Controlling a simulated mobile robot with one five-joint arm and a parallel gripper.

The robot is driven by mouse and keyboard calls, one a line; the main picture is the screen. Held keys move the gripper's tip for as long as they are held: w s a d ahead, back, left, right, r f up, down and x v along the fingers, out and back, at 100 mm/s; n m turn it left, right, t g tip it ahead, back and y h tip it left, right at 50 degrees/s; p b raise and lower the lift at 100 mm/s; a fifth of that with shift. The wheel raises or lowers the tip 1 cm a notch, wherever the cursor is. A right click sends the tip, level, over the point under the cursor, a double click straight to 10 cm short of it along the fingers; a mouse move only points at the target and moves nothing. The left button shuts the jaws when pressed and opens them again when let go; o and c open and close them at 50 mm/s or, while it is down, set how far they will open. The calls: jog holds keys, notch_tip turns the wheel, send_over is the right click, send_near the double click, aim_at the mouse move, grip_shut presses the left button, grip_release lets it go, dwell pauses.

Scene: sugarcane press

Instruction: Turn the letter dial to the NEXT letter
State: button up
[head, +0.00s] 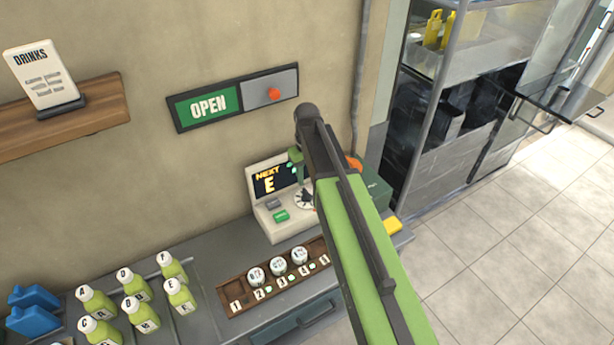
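The letter dial (301,199) is a small white disc with dark marks on the front of a cream-coloured machine on the counter. The machine's screen (270,181) reads "NEXT" with a large "E" below it. My green arm comes from the lower right and bends down at its dark elbow. My gripper (301,184) hangs at the dial, small and partly hidden by the arm. I cannot tell whether it touches the dial or whether its fingers are open. The arm covers the machine's right side and part of the dial.
Grey and green buttons (281,216) sit left of the dial. A brown numbered rack (236,293) with white round pieces lies in front. Several lettered bottles (143,315) stand at left. An "OPEN" sign (208,105) hangs above. A metal cabinet (440,150) stands at right.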

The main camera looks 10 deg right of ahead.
notch_tip(320, 180, up, 10)
jog(key=p, duration=0.8)
jog(key=shift+r, duration=0.15)
jog(key=s+f+m+b, duration=0.3)
jog(key=s+f+b, duration=0.7)
jog(key=s, duration=0.4)
jog(key=shift+s+d+f+m, duration=0.15)
jog(key=shift+s+f+m, duration=0.1)
jog(key=shift+s+m, duration=0.1)
dwell(0.4)
